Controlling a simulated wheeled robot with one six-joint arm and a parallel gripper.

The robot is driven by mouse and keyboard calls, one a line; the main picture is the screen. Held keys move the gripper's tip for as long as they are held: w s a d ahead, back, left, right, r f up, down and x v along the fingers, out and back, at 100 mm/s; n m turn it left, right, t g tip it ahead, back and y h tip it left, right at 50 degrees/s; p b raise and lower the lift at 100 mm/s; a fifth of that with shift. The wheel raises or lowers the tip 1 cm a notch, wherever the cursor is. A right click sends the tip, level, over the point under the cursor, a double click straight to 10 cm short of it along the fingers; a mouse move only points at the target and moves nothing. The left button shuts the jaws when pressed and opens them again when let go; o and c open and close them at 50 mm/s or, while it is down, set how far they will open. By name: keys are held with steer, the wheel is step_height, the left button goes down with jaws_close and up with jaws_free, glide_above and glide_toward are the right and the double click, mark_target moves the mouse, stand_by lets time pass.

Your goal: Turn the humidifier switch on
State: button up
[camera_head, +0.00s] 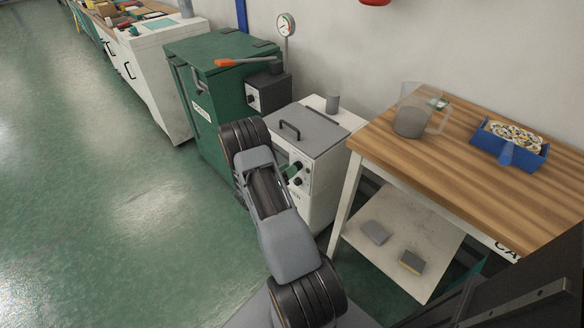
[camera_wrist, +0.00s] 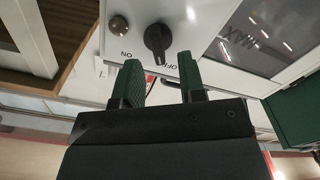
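The knob switch (camera_wrist: 157,38) is a black dial on a light panel in the wrist view, with ON and OFF printed beside it. Its bar extends down toward the OFF print. The panel appears to belong to the white box with a grey lid (camera_head: 304,132), presumably the humidifier, in the head view. My gripper (camera_wrist: 159,80) is open and empty, its two green fingertips just below the knob in the wrist picture. I cannot tell whether they touch it. In the head view my gripper (camera_head: 293,171) is at the box's front panel, partly hidden by my arm.
A green cabinet (camera_head: 207,118) stands left of the box. A wooden table (camera_head: 460,150) with a clear jug (camera_head: 410,118) and blue tray (camera_head: 533,160) stands right. A round brown button or lamp (camera_wrist: 119,25) sits beside the knob. Open floor (camera_head: 100,210) lies left.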

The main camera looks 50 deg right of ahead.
steer(key=shift+d+f, duration=0.1)
steer(key=shift+d, duration=1.15)
steer(key=shift+a, duration=0.1)
jaws_close()
